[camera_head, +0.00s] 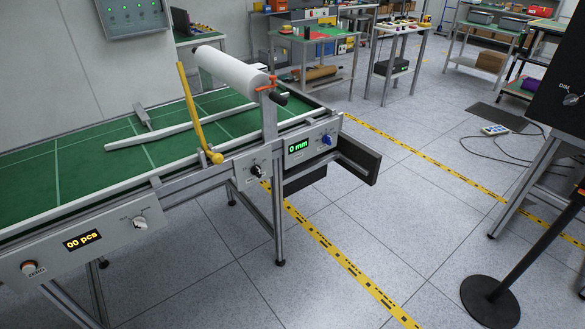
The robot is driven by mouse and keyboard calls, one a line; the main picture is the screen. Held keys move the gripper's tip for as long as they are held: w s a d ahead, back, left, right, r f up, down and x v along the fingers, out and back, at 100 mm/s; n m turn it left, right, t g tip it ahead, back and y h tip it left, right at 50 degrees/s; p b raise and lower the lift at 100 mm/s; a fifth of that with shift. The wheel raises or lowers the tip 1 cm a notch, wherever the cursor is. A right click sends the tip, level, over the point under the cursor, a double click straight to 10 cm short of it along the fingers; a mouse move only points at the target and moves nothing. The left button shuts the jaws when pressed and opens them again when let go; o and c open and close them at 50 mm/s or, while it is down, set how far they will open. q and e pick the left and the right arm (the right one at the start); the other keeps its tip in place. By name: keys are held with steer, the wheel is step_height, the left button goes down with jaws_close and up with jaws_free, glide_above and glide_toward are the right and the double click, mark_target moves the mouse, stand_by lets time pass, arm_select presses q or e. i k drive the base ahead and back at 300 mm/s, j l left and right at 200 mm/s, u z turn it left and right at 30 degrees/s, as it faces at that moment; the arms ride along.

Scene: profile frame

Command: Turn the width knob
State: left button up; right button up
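A blue knob (327,140) sits on the front panel at the right end of the green-topped table machine, just right of a green display (298,146) reading "0 mm". A black knob (256,170) is on a panel to its left, and a white knob (140,222) is further left. The small labels by these knobs are too small to read, so I cannot tell by label which is the width knob. Neither of my grippers is in view, and nothing touches the knobs.
A yellow lever (193,112) stands at the machine's front rail, near a white roll (232,72). A dark plate (359,160) juts out at the machine's right end. A black post base (490,301) stands at lower right. The floor before the machine is clear.

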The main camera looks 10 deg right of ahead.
mark_target(256, 169)
steer(key=i+l, duration=0.2)
steer(key=i, duration=0.2)
steer(key=i+l+z, duration=0.15)
steer(key=i, duration=0.25)
steer(key=i+l, duration=0.15)
steer(key=i, duration=0.3)
steer(key=l+z, duration=0.05)
